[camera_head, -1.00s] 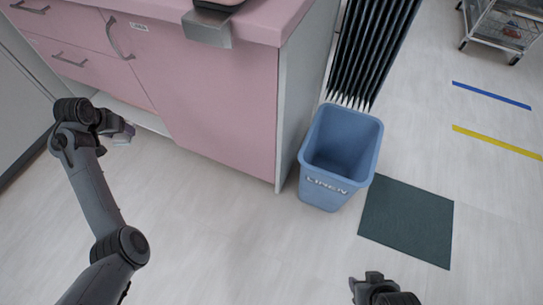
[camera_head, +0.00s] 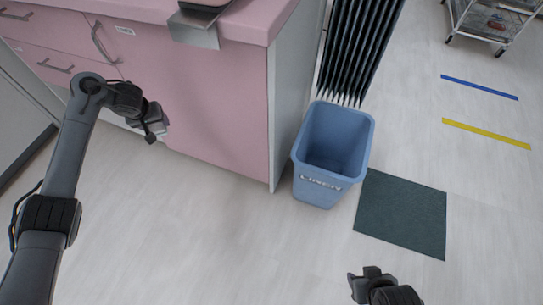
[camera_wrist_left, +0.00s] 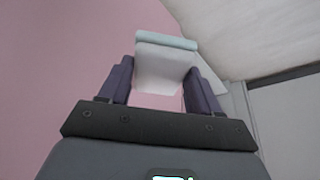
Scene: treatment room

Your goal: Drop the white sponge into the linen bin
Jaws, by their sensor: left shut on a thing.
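The white sponge (camera_wrist_left: 163,65), with a pale green-blue edge, sits between the two fingers of my left gripper (camera_wrist_left: 160,85) in the left wrist view. In the head view my left gripper (camera_head: 158,125) is shut on it in front of the pink cabinet, and the sponge is mostly hidden there. The blue linen bin (camera_head: 332,150), labelled LINEN, stands upright on the floor to the right of the cabinet, well to the right of my left gripper. Its visible inside looks empty. My right gripper (camera_head: 365,283) shows at the bottom; its fingers are too unclear to judge.
The pink cabinet (camera_head: 215,110) with drawers and a countertop fills the upper left. A dark pleated panel (camera_head: 358,50) stands behind the bin. A dark green mat (camera_head: 402,215) lies right of it. A metal cart (camera_head: 490,22) is at the far right. The floor in front is clear.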

